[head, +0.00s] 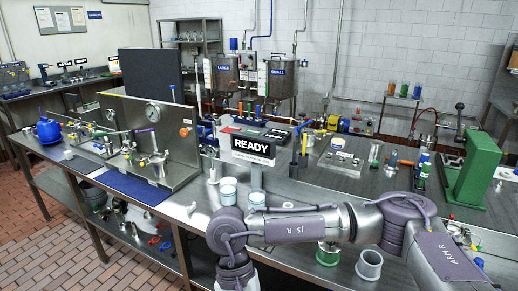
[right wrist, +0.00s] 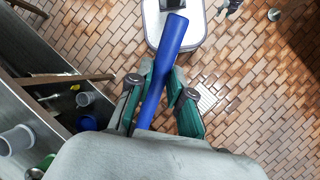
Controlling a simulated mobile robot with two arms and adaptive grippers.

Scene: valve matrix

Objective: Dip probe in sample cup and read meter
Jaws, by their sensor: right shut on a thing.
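My right gripper (right wrist: 163,82) is shut on a blue rod (right wrist: 173,40) in the right wrist view. The rod points up the picture over the brick floor, beyond the bench edge; it looks like a probe handle, but its lower end is hidden behind my wrist. A meter sign reading READY (head: 248,147) stands on the bench in the head view. Two pale cups (head: 228,187) and (head: 257,199) stand below it; which is the sample cup I cannot tell. My right arm crosses the lower right of the head view, its gripper out of sight there. My left gripper is not in view.
A green press (head: 472,170) stands at right. A grey cup (head: 369,264) and a green-based cup (head: 328,253) are near my arm. Small valves crowd the bench.

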